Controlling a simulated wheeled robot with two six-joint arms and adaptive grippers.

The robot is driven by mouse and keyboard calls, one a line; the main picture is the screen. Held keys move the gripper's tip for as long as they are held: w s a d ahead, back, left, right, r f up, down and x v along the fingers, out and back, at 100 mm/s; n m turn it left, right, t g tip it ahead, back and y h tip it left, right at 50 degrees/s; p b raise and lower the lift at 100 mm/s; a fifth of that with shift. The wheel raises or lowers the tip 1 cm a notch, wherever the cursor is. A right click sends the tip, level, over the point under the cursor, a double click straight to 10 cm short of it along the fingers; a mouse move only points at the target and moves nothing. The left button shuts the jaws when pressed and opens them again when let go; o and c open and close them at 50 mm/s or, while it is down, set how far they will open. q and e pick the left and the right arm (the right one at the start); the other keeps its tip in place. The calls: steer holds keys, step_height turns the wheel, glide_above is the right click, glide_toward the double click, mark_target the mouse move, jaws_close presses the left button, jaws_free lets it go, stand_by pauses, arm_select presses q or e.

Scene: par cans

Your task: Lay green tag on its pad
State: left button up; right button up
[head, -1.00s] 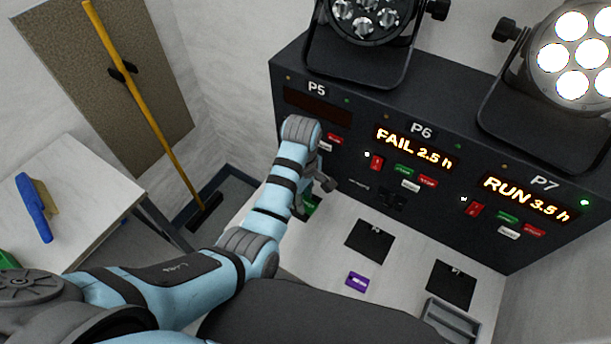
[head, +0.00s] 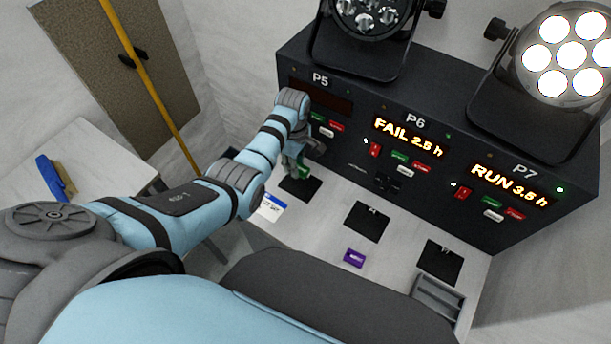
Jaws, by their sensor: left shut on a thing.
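My left gripper (head: 298,160) is shut on the green tag (head: 303,172), at the front of the dark panel below the P5 display. Only a small part of the tag shows; the gripper hides the rest. A black square pad (head: 300,189) lies on the bench just below the tag. I cannot tell whether the tag touches this pad. Two more black pads lie to the right, one below P6 (head: 367,222) and one below P7 (head: 440,262). My right gripper is not in view.
A purple tag (head: 354,258) and a white and blue card (head: 271,207) lie on the bench. A grey tray (head: 438,296) is at the right. The dark panel (head: 330,66) with lamps stands behind. A side table (head: 90,150) holds a blue-handled brush (head: 52,178).

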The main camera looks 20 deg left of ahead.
mark_target(296, 183)
arm_select(q)
steer(key=f+b, duration=0.2)
steer(key=shift+s+a+f, duration=0.1)
steer(key=shift+s+f, duration=0.25)
steer(key=shift+w+f+b, duration=0.2)
steer(key=shift+f+b, duration=0.3)
steer(key=shift+f, duration=0.05)
step_height(296, 183, down, 4)
steer(key=b, duration=0.4)
steer(key=shift+r, duration=0.5)
steer(key=shift+c, duration=0.5)
steer(key=shift+f, duration=0.25)
steer(key=o, duration=1)
steer(key=shift+o, duration=0.2)
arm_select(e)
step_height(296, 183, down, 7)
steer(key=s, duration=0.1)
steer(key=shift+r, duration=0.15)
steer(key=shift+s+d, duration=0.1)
